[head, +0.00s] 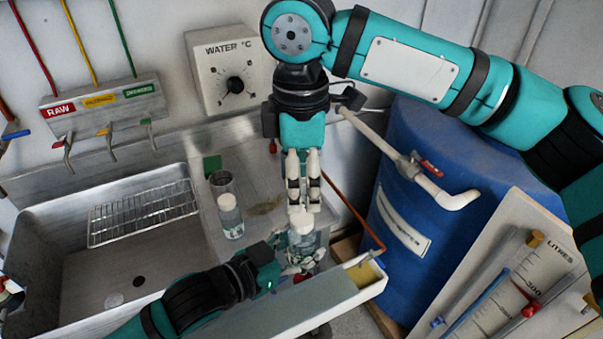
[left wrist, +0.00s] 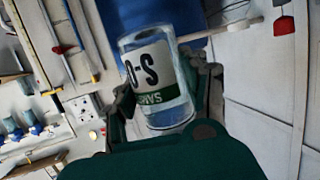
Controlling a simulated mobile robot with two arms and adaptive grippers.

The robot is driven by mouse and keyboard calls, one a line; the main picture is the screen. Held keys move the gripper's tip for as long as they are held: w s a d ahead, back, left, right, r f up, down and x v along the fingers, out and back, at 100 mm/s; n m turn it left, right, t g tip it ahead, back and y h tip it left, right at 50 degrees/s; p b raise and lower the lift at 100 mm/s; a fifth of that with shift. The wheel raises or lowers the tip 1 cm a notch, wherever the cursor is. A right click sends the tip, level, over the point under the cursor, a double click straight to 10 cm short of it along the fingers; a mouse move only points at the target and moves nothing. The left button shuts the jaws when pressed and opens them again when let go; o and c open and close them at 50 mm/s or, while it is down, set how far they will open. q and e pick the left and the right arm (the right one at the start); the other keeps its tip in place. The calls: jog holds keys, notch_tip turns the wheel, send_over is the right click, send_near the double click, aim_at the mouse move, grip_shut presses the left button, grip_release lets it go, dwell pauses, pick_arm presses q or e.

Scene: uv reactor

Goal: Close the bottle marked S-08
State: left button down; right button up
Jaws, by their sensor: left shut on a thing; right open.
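My left gripper (head: 298,264) is shut on a clear bottle (head: 303,243) over the front edge of the counter. In the left wrist view the bottle (left wrist: 158,80) shows upside down, with a white and green label reading "S-0"; the last digit is turned out of sight. A white round top (head: 302,222) shows on the bottle in the head view; whether it is a seated cap I cannot tell. My right gripper (head: 303,205) points down directly above it, fingers open and close to the white top. Contact is unclear.
Another labelled bottle with a white top (head: 230,216) stands on the counter, beside a dark cup (head: 222,182). A sink with a wire rack (head: 143,212) lies left. A blue barrel (head: 405,240), a pipe with a red valve (head: 425,175) and a white trough (head: 310,305) crowd the right and front.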

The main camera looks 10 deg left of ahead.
aim_at(302, 217)
notch_tip(302, 217, down, 7)
jog(key=shift+f, duration=0.15)
dwell(0.4)
grip_shut()
jog(key=shift+o, duration=0.3)
grip_release()
notch_tip(302, 217, up, 12)
dwell(0.5)
dwell(0.5)
